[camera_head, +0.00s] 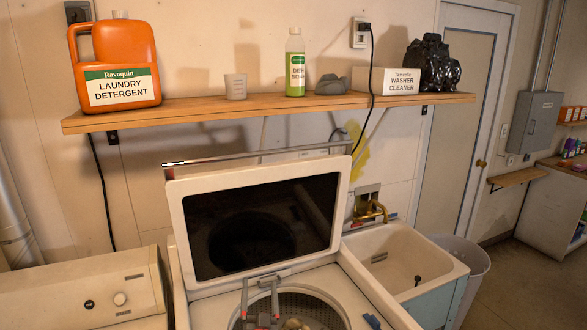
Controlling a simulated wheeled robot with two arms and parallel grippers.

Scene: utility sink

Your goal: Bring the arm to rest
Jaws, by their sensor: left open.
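My left gripper (262,317) shows at the bottom middle of the head view, over the open top of the washer (352,290). Its two grey fingers point down and are spread apart, with reddish parts near the tips. I see nothing held between them. The raised washer lid (262,225), with a dark window, stands behind the gripper. The drum (318,305) opens below it, with pale round items (293,323) inside. Most of my left arm is hidden or out of view. My right gripper is not in view.
A wooden shelf (270,105) above holds an orange detergent jug (115,62), a cup, a green bottle (295,62), a white box and a black bag. A utility sink (405,262) stands right of the washer, a second machine (80,290) left. Floor is free at right.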

